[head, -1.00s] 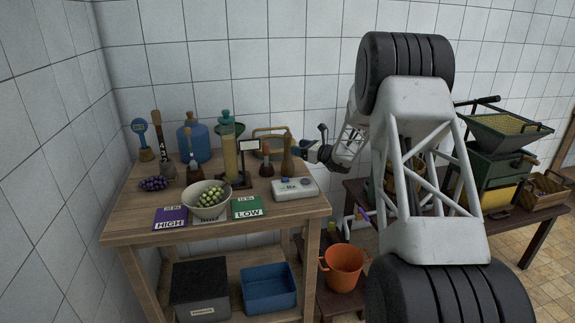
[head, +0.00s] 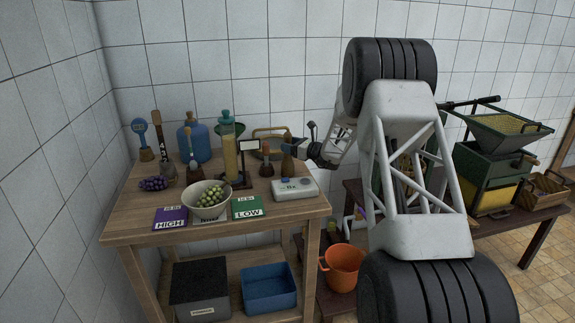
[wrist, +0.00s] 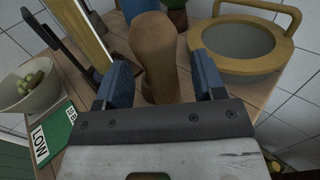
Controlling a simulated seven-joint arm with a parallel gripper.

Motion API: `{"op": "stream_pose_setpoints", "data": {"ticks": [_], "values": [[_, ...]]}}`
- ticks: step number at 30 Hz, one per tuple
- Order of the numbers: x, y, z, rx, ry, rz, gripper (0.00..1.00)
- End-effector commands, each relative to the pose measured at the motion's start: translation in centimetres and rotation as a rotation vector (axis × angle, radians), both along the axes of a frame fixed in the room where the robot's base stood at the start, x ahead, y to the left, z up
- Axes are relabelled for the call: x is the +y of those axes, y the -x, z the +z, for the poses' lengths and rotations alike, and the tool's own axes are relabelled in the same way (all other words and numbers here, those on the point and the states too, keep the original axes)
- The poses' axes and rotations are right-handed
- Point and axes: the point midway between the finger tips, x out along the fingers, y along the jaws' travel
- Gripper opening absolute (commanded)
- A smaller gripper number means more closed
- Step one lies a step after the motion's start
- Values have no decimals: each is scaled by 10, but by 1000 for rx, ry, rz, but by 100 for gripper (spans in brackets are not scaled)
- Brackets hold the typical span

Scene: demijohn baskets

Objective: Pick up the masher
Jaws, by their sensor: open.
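The masher looks like a brown wooden, bottle-shaped piece standing upright at the right rear of the wooden table, and in the head view (head: 287,166) its upper part is partly covered by my gripper (head: 291,145). In the wrist view the masher (wrist: 156,50) shows in the gap between the two blue fingers of my gripper (wrist: 162,78). The fingers are open, one on each side of it in the picture, with a visible gap on the right. I cannot tell whether the left finger touches it. Its lower end is hidden.
A round wood-rimmed vessel (wrist: 240,45) stands close to the right finger. A white scale (head: 294,189) sits in front of the masher. A bowl of green grapes (head: 208,191) stands between the HIGH card (head: 170,217) and the LOW card (head: 247,207). Tall vessels crowd the left rear.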

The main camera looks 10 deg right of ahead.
Motion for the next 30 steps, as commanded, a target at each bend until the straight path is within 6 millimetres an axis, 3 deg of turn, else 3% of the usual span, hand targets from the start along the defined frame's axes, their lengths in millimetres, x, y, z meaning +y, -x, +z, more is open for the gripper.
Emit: {"op": "stream_pose_setpoints", "data": {"ticks": [9, 27, 30], "values": [[21, -22, 0, 1, 1, 1, 63], [22, -23, 0, 1, 0, 0, 63], [22, -23, 0, 1, 0, 0, 48]]}}
